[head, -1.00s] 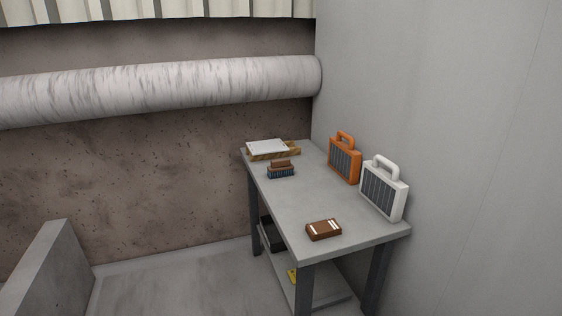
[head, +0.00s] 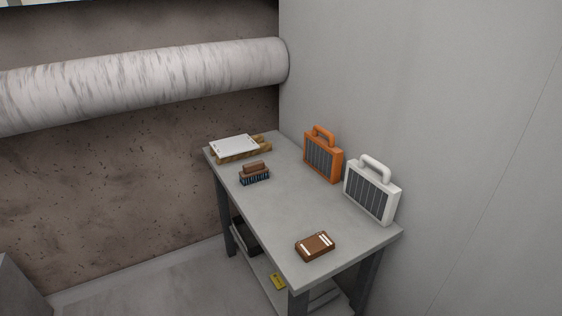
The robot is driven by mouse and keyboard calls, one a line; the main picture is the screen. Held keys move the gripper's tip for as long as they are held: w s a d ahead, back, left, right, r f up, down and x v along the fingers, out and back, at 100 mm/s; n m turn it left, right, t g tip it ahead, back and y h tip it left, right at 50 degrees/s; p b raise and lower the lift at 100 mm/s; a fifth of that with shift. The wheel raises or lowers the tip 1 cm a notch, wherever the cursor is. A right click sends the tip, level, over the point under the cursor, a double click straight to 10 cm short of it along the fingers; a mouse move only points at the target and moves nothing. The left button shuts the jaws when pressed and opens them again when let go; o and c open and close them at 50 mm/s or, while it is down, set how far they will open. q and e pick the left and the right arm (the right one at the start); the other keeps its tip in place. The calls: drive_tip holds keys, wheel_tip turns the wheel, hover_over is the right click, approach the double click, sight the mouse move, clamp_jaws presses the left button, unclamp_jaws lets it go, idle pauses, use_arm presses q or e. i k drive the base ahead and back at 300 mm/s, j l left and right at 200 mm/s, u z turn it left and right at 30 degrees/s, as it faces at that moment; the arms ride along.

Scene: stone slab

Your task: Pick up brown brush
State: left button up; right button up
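The brown brush (head: 254,171) sits on the grey table (head: 272,208) toward its far left edge. It has a brown top and dark blue bristles facing down. A brown box-like item (head: 315,246) with white marks lies flat near the table's front edge, apart from the brush. Neither of my grippers is in the head view, and nothing touches the brush.
A wooden tray with white paper (head: 236,147) lies at the table's far end. An orange case (head: 323,156) and a white case (head: 371,190) stand along the wall side. A lower shelf holds a dark bin (head: 246,235) and a yellow item (head: 278,281). The table's middle is clear.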

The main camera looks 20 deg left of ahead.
sight(252, 171)
drive_tip(key=i+j, duration=0.15)
drive_tip(key=j, duration=0.2)
drive_tip(key=i+j+z, duration=0.15)
drive_tip(key=i+j, duration=0.2)
drive_tip(key=j, duration=0.35)
drive_tip(key=i+j+z, duration=0.1)
drive_tip(key=j, duration=0.25)
drive_tip(key=i+j, duration=0.2)
drive_tip(key=j, duration=0.15)
drive_tip(key=z, duration=0.05)
